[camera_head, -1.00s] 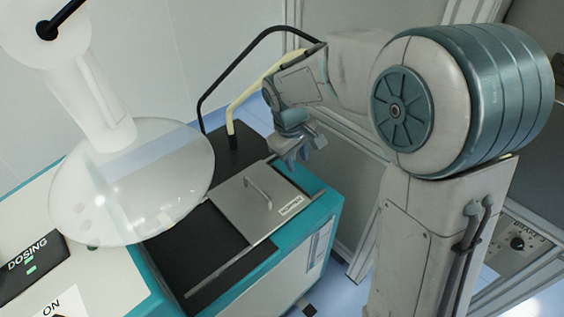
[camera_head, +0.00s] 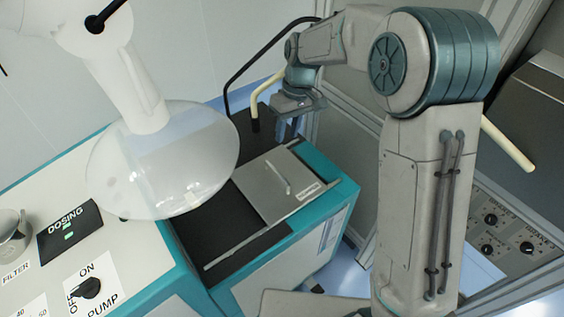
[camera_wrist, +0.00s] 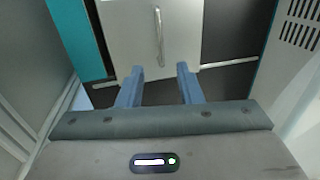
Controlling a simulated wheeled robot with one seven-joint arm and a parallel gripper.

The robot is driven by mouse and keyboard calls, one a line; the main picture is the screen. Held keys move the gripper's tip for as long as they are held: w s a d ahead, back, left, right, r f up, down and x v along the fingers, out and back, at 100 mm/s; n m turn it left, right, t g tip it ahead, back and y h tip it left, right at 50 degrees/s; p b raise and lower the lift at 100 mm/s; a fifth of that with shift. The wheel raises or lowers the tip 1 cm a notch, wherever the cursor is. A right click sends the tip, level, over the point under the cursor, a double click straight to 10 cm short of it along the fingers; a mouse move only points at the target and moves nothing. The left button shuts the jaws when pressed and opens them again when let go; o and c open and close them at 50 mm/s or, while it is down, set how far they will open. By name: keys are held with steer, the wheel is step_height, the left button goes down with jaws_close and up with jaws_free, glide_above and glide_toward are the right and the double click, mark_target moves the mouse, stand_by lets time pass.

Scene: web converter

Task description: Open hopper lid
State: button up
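The hopper lid (camera_head: 272,190) is a flat grey metal plate with a thin raised bar handle (camera_head: 278,177) and a small label. It lies flat on the dark top of the teal-edged machine. My gripper (camera_head: 288,132) is above the machine's far end, just past the lid, pointing down. In the wrist view my gripper (camera_wrist: 159,72) has two blue fingers spread apart with nothing between them. The lid (camera_wrist: 135,40) and its handle (camera_wrist: 159,36) show beyond the fingertips in that view. The gripper is apart from the handle.
A control panel with a dosing display (camera_head: 69,232) and a pump switch (camera_head: 88,288) is at lower left. A metal frame with knobs (camera_head: 500,235) stands at right. Dark surface lies left of the lid.

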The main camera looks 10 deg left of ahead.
mark_target(279, 173)
steer(key=p+x, duration=0.1)
steer(key=x, duration=1.2)
steer(key=shift+d+f, duration=0.1)
steer(key=shift+f, duration=0.05)
jaws_close()
